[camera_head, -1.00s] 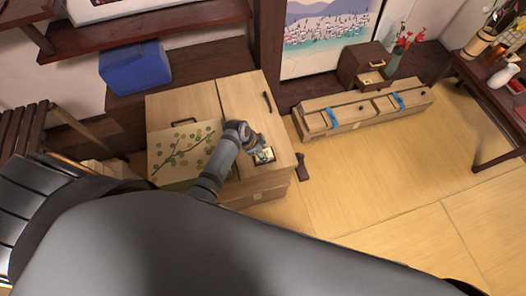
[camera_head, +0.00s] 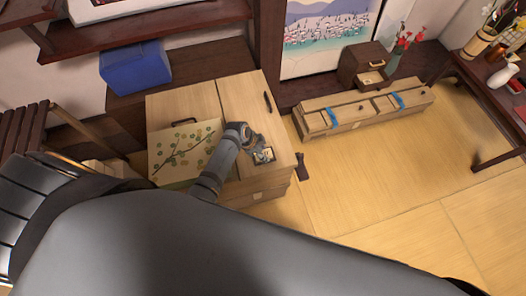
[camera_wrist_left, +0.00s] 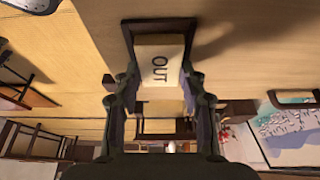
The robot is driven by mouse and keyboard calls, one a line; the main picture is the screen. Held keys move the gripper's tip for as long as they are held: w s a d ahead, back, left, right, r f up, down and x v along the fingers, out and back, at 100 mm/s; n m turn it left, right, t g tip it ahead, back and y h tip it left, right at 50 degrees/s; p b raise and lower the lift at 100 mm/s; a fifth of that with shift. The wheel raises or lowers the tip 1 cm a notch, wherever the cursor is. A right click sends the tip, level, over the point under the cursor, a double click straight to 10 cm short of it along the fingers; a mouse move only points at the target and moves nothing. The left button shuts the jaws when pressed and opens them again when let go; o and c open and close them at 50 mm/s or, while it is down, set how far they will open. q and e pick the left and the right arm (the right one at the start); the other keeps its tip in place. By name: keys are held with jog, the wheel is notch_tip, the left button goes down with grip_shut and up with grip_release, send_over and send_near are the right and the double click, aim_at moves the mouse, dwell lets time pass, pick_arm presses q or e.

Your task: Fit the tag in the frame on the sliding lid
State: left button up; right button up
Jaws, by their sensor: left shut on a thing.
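The cream tag (camera_wrist_left: 160,62) reads "OUT" in the left wrist view, where it sits between the fingers of my left gripper (camera_wrist_left: 160,92). My left gripper (camera_head: 260,148) is shut on the tag, low over the front right of the pale wooden lid (camera_head: 243,92). The dark frame (camera_wrist_left: 159,24) shows around and beyond the tag's far end. In the head view the dark rim of the frame (camera_head: 273,158) shows just under the fingers. I cannot tell whether the tag touches the frame's floor or is held just above it. My right gripper is not in view.
A panel with a painted branch (camera_head: 183,155) stands left of my forearm. A dark handle (camera_head: 267,101) is on the lid's far right. A blue box (camera_head: 135,68) sits behind. A long wooden chest (camera_head: 365,108) stands on the tatami to the right.

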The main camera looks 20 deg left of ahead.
pick_arm(q)
jog(key=shift+f, duration=0.1)
jog(key=o, duration=1)
jog(key=v, duration=1.2)
jog(key=shift+f, duration=0.1)
